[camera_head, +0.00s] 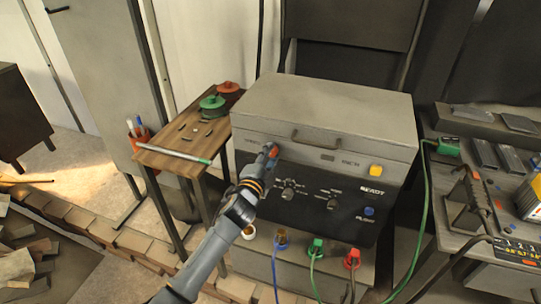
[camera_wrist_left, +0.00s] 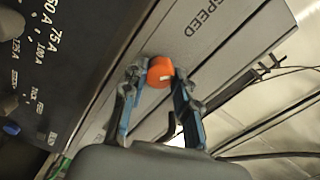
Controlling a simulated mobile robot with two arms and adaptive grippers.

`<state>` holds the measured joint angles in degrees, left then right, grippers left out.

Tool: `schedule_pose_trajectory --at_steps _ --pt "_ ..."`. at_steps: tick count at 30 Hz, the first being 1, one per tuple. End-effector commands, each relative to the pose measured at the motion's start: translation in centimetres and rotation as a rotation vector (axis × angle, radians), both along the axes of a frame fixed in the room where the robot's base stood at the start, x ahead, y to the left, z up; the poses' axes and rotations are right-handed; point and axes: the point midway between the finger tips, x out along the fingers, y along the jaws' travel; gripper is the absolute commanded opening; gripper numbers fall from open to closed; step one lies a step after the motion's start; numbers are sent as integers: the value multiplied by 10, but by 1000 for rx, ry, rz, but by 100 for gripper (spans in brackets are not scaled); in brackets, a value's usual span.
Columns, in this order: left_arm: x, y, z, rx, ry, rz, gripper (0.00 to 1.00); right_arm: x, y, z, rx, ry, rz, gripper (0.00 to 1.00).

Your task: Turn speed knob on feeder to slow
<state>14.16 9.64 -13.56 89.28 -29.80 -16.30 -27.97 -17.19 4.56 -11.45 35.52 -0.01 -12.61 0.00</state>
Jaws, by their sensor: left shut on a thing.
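The feeder (camera_head: 330,112) is a large grey box with a black lower panel, standing in the middle of the head view. My right gripper is not in view.
A small wooden table (camera_head: 190,140) with green and red round items stands to the left. A yellow button (camera_head: 376,170) is on the feeder's right front. Cables hang from coloured plugs (camera_head: 317,246) below. A cluttered bench (camera_head: 455,240) stands at right.

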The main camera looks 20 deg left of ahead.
Motion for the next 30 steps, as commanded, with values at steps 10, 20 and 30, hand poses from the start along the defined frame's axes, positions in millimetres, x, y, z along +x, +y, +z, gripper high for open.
schedule_pose_trajectory --at_steps 10,20,30 --pt "0 1 1 -330 11 1 0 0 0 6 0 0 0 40" --pt "0 1 1 -589 21 2 0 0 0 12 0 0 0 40" --pt "0 2 0 -729 25 0 0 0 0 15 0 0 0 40"
